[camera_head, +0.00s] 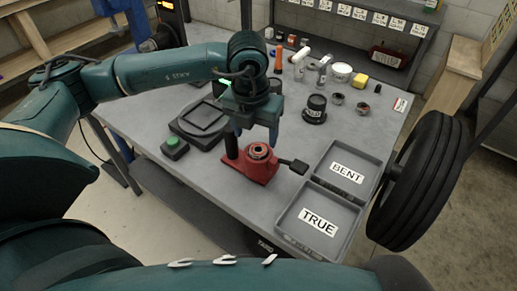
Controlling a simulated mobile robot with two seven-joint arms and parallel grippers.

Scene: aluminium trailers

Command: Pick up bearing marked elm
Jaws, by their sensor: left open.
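My left gripper (256,136) is open, pointing down above a red stand (263,173) on the grey bench. A ring-shaped bearing (259,151) sits on the stand, below the fingers; I cannot tell whether they touch it. Two small dark round parts, possibly bearings, stand further back: one (337,98) and another (362,108). No elm marking is readable on any of them. My right gripper is not in view.
Grey trays labelled BENT (335,152) and TRUE (290,222) lie right of the stand. A black flat device (190,128) and a green-button box (174,148) lie left. A black labelled cylinder (315,108) stands behind. A wheel (418,180) borders the bench's right side.

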